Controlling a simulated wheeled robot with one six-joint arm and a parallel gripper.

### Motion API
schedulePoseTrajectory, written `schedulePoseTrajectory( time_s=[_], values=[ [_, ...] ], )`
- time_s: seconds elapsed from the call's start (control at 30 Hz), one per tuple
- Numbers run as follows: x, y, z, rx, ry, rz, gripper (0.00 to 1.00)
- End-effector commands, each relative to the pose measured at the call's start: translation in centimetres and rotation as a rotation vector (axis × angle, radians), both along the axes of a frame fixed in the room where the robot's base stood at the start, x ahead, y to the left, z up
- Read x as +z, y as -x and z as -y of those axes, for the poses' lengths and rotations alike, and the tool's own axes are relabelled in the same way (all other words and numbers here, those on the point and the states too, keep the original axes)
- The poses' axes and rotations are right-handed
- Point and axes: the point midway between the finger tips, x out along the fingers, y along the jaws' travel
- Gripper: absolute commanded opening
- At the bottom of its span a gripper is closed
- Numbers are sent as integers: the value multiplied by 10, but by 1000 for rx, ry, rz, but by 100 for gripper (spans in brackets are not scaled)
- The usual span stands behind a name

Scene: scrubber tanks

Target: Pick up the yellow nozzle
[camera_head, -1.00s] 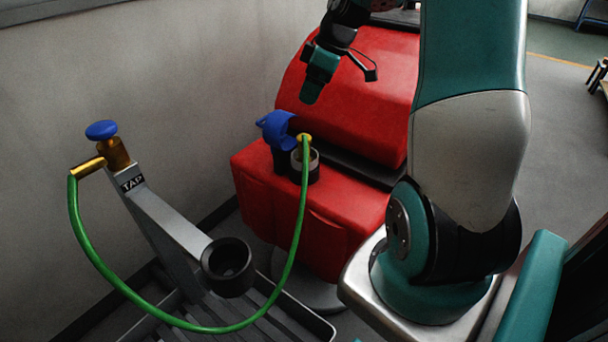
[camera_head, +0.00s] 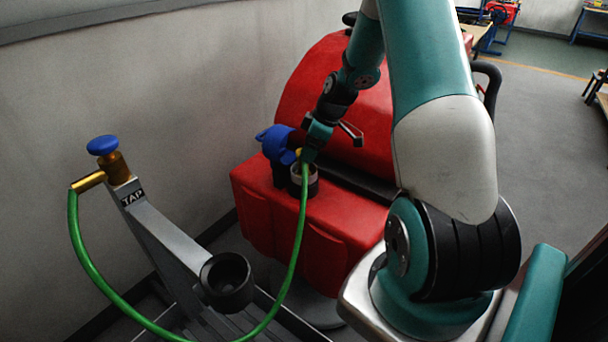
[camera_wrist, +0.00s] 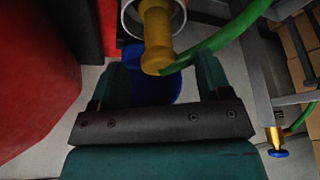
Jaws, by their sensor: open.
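The yellow nozzle (camera_wrist: 157,38) shows large at the top middle of the wrist view, with the green hose (camera_wrist: 225,38) joined to its near end. Its far end sits in the pale-rimmed round opening (camera_wrist: 183,14) on the red tank. In the head view, only a bit of the nozzle (camera_head: 299,152) shows beside my gripper (camera_head: 311,148). In the wrist view, my gripper (camera_wrist: 161,70) is open, its two fingers on either side of the nozzle's near end. I cannot tell whether either finger touches it.
A blue cap (camera_head: 274,142) stands open left of the opening on the red machine (camera_head: 335,225). The hose runs down and left to a brass tap with a blue knob (camera_head: 103,145). A black cup-like holder (camera_head: 227,282) is on the grey stand. A wall borders the left.

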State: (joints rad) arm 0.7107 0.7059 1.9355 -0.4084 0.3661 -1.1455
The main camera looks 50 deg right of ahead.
Motion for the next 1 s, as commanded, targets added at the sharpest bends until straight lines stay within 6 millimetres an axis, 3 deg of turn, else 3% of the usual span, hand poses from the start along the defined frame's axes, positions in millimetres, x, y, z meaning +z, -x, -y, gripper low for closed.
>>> schedulePoseTrajectory(
  time_s=[0.3,0.57,0.8,1.0],
  values=[
    [-38,-16,-9,-1,-1,-2,71],
    [-41,-17,-10,-1,-1,-2,71],
    [-41,-17,-10,-1,-1,-2,16],
    [-41,-17,-10,0,0,0,13]
  ],
)
